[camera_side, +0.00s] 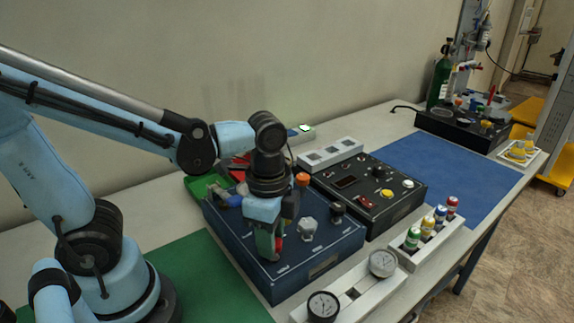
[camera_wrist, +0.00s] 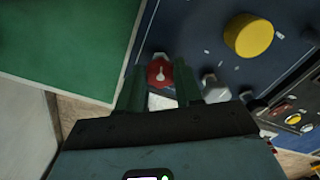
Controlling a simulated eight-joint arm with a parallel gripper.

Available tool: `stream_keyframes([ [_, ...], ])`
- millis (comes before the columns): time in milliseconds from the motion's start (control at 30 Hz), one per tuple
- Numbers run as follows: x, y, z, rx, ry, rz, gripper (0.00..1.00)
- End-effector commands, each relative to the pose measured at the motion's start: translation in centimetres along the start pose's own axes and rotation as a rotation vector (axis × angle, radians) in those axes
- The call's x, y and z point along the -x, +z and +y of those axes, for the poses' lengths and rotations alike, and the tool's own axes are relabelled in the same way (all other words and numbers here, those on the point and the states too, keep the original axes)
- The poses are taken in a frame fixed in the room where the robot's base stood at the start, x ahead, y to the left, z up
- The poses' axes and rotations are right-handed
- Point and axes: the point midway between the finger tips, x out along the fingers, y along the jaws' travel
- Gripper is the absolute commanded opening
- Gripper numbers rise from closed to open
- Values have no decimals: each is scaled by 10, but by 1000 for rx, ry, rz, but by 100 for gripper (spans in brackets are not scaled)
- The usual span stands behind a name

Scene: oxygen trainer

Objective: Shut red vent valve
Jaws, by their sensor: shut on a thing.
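The red vent valve (camera_wrist: 159,72) is a small red knob with a pale mark on its top, on the dark blue panel box (camera_side: 318,262). In the wrist view it sits between the two green fingers of my gripper (camera_wrist: 160,88). In the side view my gripper (camera_side: 270,245) points down over the front left part of the box, and a bit of red knob (camera_side: 279,245) shows at the fingers. The gripper is shut on the red valve. The knob's turn position is hard to judge.
A grey knob (camera_side: 308,229), an orange-topped part (camera_side: 302,180) and a yellow knob (camera_wrist: 248,35) stand near on the box. Gauges (camera_side: 322,306) stand on a white rack in front. A black box (camera_side: 372,192) is to the right. A green mat (camera_side: 205,285) lies left.

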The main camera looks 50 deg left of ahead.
Motion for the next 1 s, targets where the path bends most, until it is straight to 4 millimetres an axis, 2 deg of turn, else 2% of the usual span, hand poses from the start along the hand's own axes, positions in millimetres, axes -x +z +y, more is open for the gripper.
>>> stream_keyframes([
  [400,0,0,-1,-270,0,0,4],
  [1000,0,0,-1,-347,-1,0,4],
])
